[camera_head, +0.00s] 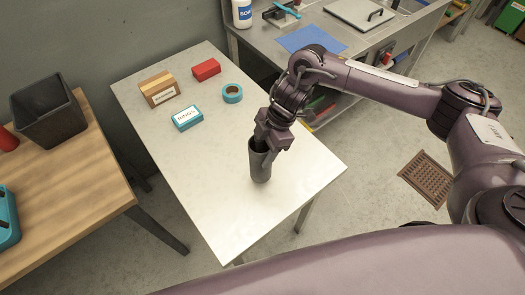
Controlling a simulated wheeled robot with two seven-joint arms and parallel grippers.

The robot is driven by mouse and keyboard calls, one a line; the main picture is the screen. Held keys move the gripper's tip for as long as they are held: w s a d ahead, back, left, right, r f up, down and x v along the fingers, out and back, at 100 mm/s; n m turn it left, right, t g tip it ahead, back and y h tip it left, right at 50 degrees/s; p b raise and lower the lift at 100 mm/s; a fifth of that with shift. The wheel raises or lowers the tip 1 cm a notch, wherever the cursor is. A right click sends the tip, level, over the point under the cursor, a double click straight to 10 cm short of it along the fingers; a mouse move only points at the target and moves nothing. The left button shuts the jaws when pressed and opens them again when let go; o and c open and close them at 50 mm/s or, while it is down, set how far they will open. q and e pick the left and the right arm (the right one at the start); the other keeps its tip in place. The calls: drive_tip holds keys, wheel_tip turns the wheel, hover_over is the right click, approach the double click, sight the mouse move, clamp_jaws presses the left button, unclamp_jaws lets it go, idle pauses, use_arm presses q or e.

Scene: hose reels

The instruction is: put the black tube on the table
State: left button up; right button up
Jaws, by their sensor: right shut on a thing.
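The black tube (260,165) is an upright dark cylinder with an open top, near the right edge of the pale table (210,190). My right gripper (264,140) points down at its top and is shut on its rim. The tube's base appears to be at the tabletop; I cannot tell if it touches. The fingertips are partly hidden inside or behind the rim. My left gripper is not in view.
On the table's far half are a wooden block (158,88), a red block (206,69), a teal box (187,118) and a teal tape roll (232,93). A wooden table (70,190) with a black bin (48,108) stands left. The pale table's near half is clear.

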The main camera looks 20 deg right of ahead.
sight(258, 174)
wheel_tip(258, 174, down, 2)
drive_tip(key=shift+f, duration=0.15)
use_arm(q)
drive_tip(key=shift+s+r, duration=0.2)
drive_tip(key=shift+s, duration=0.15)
use_arm(e)
drive_tip(key=shift+f, duration=0.1)
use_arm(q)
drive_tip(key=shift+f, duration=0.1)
use_arm(e)
drive_tip(key=shift+f, duration=0.1)
drive_tip(key=o, duration=1.4)
drive_tip(key=shift+c, duration=0.2)
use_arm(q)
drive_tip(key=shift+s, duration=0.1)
